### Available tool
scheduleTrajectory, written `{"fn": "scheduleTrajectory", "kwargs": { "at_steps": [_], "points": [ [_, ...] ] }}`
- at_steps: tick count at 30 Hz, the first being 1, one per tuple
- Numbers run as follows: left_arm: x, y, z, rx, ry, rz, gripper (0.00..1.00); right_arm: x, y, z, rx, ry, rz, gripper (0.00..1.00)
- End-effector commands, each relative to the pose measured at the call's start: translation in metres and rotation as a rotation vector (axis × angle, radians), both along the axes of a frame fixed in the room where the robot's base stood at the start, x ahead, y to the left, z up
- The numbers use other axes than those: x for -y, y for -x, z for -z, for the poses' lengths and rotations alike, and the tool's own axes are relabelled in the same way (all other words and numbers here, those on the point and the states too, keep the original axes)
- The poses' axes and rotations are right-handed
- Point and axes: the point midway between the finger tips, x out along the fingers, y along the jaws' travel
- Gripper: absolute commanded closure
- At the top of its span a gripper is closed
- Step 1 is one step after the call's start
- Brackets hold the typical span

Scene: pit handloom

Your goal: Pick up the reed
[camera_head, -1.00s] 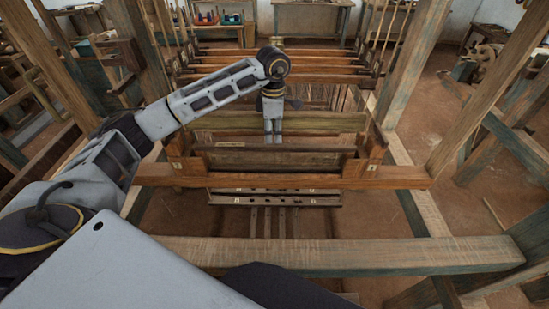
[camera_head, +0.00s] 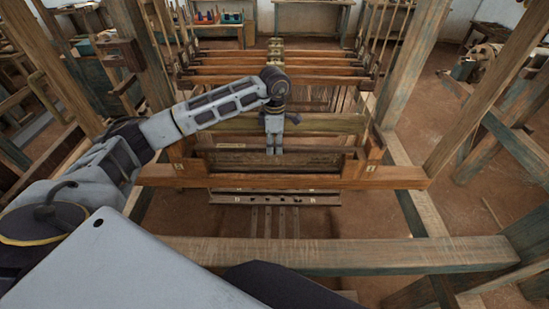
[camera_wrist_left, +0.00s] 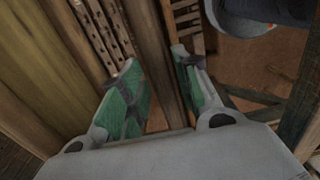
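A long dark bar, which I take to be the reed (camera_head: 231,160), lies across the loom between two wooden end blocks. My left gripper (camera_head: 274,151) points down at its middle in the head view. In the left wrist view the dark bar (camera_wrist_left: 154,50) runs between the two green-padded fingers of the left gripper (camera_wrist_left: 156,60). The fingers are spread, with a gap visible beside the bar, so I see no grip. How deep the bar sits between the fingers is hard to tell. My right gripper is in neither view.
A reddish wooden beam (camera_head: 390,177) crosses just in front of the bar, and a pale olive beam (camera_head: 330,124) behind it. A slatted board (camera_head: 315,199) lies lower down. A thick beam (camera_head: 400,256) crosses nearer me. Upright posts (camera_head: 411,60) stand at the sides.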

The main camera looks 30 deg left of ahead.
Motion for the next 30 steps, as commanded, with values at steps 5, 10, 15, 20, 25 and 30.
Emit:
{"fn": "scheduleTrajectory", "kwargs": {
  "at_steps": [5, 10, 15, 20, 25, 30],
  "points": [
    [0.0, 0.0, 0.014, -0.001, 0.0, 0.0, 0.68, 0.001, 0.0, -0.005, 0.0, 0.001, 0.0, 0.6],
    [0.0, 0.0, 0.017, 0.0, -0.001, 0.0, 0.68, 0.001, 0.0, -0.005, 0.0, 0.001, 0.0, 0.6],
    [0.0, 0.0, 0.017, 0.0, -0.001, 0.0, 0.68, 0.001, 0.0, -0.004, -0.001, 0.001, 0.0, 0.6],
    [0.0, 0.0, 0.017, 0.0, -0.001, 0.0, 0.68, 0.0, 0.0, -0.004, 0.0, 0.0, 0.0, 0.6],
    [-0.001, 0.0, 0.016, 0.0, -0.001, 0.0, 0.86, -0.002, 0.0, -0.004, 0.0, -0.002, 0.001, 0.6],
    [-0.001, 0.0, 0.016, 0.0, -0.001, 0.0, 1.0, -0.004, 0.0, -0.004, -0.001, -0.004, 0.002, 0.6]
  ]
}}
